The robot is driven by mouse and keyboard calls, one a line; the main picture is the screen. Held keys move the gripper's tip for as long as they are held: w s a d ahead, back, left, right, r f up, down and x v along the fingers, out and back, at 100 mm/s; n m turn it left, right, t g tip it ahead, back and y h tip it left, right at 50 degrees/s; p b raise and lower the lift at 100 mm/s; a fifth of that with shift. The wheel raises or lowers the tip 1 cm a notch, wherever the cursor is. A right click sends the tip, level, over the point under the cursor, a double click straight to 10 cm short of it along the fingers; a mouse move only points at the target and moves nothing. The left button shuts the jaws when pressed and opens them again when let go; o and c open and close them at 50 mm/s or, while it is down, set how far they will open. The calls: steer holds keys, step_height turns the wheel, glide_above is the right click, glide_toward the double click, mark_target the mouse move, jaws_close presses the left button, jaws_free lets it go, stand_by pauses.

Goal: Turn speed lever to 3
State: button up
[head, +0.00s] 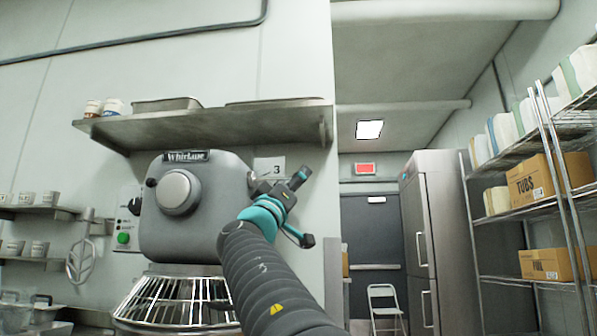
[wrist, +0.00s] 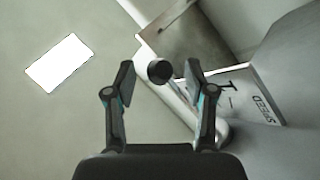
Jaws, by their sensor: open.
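The grey mixer head (head: 195,225) stands at the left of the head view. A white plate with a 3 (head: 277,167) shows at its right side. In the wrist view the speed plate (wrist: 262,98) carries the word SPEED and a partly readable mark. The dark round knob of the speed lever (wrist: 159,71) appears between the fingertips of my gripper (wrist: 158,82), with a gap on both sides. My gripper also shows in the head view (head: 302,210), open, to the right of the mixer head. The lever itself is mostly hidden there.
A wire bowl guard (head: 175,300) sits below the mixer head. A metal wall shelf (head: 210,125) runs above it. A green button (head: 123,238) is on the left. A wire rack with boxes (head: 540,180) and a steel fridge (head: 432,230) stand at the right.

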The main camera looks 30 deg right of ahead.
steer(key=shift+x, duration=0.9)
steer(key=shift+f, duration=0.1)
